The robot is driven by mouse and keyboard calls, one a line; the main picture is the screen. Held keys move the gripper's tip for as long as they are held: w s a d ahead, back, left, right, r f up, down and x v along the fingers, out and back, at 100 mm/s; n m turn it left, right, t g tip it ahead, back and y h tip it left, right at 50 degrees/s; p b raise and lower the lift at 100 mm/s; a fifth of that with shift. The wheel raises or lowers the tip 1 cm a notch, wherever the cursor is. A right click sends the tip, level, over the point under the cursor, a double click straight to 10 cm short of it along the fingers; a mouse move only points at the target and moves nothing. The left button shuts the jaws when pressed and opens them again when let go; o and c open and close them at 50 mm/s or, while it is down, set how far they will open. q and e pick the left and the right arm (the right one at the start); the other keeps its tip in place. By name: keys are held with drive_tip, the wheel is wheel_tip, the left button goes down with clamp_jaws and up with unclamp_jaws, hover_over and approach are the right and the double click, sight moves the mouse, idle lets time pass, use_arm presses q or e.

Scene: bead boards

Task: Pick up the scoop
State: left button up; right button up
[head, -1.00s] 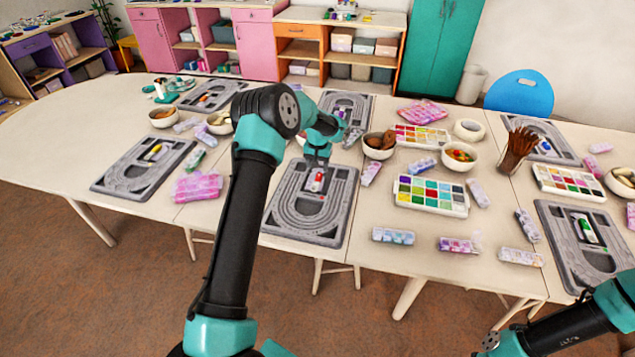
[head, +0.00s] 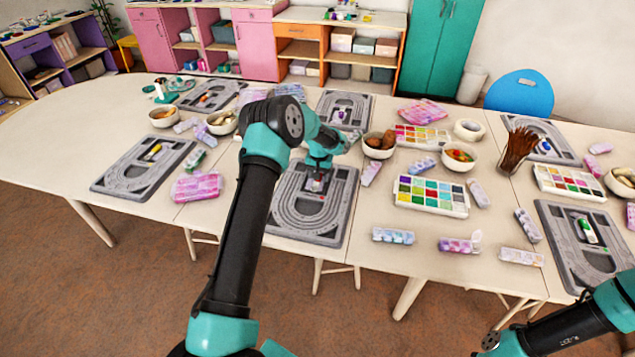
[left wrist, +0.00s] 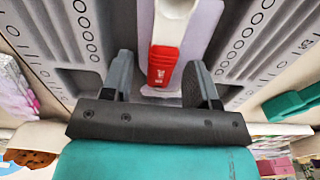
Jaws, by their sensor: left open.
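The scoop, white with a red end (left wrist: 162,66), lies in the middle recess of the grey bead board (head: 336,222). In the left wrist view it sits between the two fingers of my left gripper (left wrist: 161,80), with a gap on either side. My left gripper is open and points down at the board. In the head view the gripper (head: 316,178) covers most of the scoop. Of my right arm only links show at the lower right; its gripper is not in view.
More bead boards lie around, such as one at the left (head: 128,178) and one at the right (head: 562,262). A colour-filled bead tray (head: 432,210) and bowls (head: 379,155) stand to the right of the middle board. Several small clear bead boxes lie near the table's front edge.

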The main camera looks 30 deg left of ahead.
use_arm(q)
drive_tip(key=shift+c, duration=0.2)
drive_tip(key=c, duration=0.9)
drive_tip(key=shift+r, duration=0.1)
drive_tip(key=shift+r, duration=0.6)
wheel_tip(320, 180, up, 2)
drive_tip(key=shift+r, duration=0.1)
drive_tip(key=s+d, duration=0.2)
drive_tip(key=s, duration=0.2)
drive_tip(key=s+d+r, duration=0.1)
drive_tip(key=s+d, duration=0.2)
drive_tip(key=s, duration=0.2)
drive_tip(key=s+d, duration=0.3)
drive_tip(key=s, duration=0.1)
drive_tip(key=shift+s+d+r, duration=0.2)
drive_tip(key=shift+s, duration=0.15)
drive_tip(key=shift+w, duration=0.1)
